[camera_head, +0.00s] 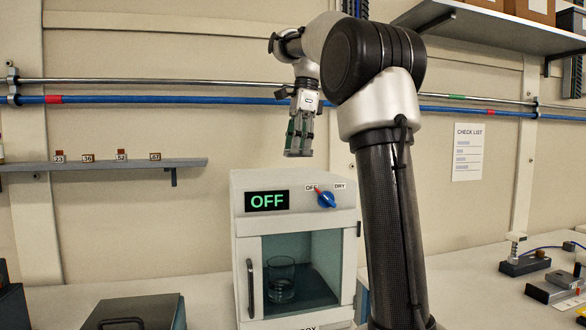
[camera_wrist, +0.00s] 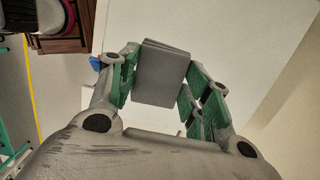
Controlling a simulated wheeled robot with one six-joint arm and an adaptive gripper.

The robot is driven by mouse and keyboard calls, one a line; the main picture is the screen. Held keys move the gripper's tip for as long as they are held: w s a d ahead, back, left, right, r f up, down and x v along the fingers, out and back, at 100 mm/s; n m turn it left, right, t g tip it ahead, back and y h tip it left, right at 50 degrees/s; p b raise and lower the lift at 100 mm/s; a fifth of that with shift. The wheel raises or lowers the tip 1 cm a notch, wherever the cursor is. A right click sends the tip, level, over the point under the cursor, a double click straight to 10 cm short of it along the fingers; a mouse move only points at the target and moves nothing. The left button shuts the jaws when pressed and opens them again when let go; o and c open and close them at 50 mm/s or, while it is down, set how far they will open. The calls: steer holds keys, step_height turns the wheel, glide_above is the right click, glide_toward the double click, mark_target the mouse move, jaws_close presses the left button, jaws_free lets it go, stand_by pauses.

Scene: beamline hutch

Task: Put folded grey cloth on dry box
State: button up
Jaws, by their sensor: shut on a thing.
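My gripper (camera_head: 300,134) hangs pointing down above the dry box, apart from its top. In the wrist view my gripper (camera_wrist: 163,85) is shut on the folded grey cloth (camera_wrist: 162,72), a flat grey block between the green-padded fingers. The dry box (camera_head: 243,225) is a white cabinet on the bench with a glass door, a green "OFF" display and a blue knob turned to OFF. Its top (camera_head: 265,177) looks bare. The white top also fills much of the wrist view behind the cloth (camera_wrist: 225,45).
A glass beaker (camera_head: 281,280) stands inside the dry box. A dark case (camera_head: 135,313) with a handle is at its left. A shelf (camera_head: 110,165) with small numbered tags is on the wall at left. Pipes (camera_head: 150,99) run along the wall behind my gripper.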

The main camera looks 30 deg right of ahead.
mark_target(298, 178)
steer(key=shift+f, duration=2.7)
steer(key=o, duration=0.8)
steer(key=shift+f, duration=0.1)
steer(key=shift+c, duration=0.2)
steer(key=r, duration=0.5)
steer(key=d+r, duration=0.1)
steer(key=r, duration=0.1)
steer(key=shift+s+r, duration=0.15)
steer(key=shift+r, duration=0.2)
